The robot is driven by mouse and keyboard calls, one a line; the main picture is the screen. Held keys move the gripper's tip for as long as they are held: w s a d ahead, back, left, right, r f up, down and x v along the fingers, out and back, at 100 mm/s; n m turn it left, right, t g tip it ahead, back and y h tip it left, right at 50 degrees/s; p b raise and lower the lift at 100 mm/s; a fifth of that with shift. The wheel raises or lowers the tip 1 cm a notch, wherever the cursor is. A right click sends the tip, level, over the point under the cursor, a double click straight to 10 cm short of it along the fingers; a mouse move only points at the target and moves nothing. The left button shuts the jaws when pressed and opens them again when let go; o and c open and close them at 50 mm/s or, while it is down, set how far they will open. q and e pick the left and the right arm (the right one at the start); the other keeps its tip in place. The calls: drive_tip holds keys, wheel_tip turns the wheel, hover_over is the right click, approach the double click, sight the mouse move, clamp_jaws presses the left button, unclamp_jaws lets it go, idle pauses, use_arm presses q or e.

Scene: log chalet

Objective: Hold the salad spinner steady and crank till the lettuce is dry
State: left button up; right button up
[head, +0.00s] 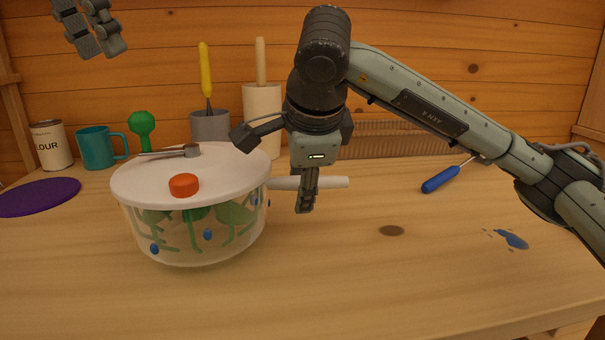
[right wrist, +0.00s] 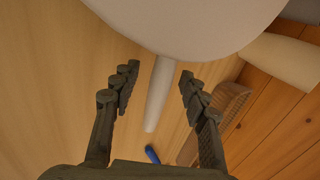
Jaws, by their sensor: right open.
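The salad spinner (head: 190,245) stands upright at left in the head view, with a clear bowl, green leaves inside and blue drops on it. Its white lid (head: 235,170) carries an orange button (head: 184,185) and a thin grey crank arm (head: 165,153) pointing left to a green knob (head: 142,122). A white side handle (head: 335,183) sticks out to the right. My right gripper (head: 306,205) is open at this handle. In the right wrist view the handle (right wrist: 158,95) lies between the parted fingers. My left gripper (head: 97,45) hangs at the top left, apart from the spinner; its opening is unclear.
A purple disc (head: 40,197) lies left. A blue-handled tool (head: 440,180) and a blue puddle (head: 513,240) lie right. The front table is clear.

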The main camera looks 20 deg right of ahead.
drive_tip(key=shift+c, duration=0.5)
clamp_jaws()
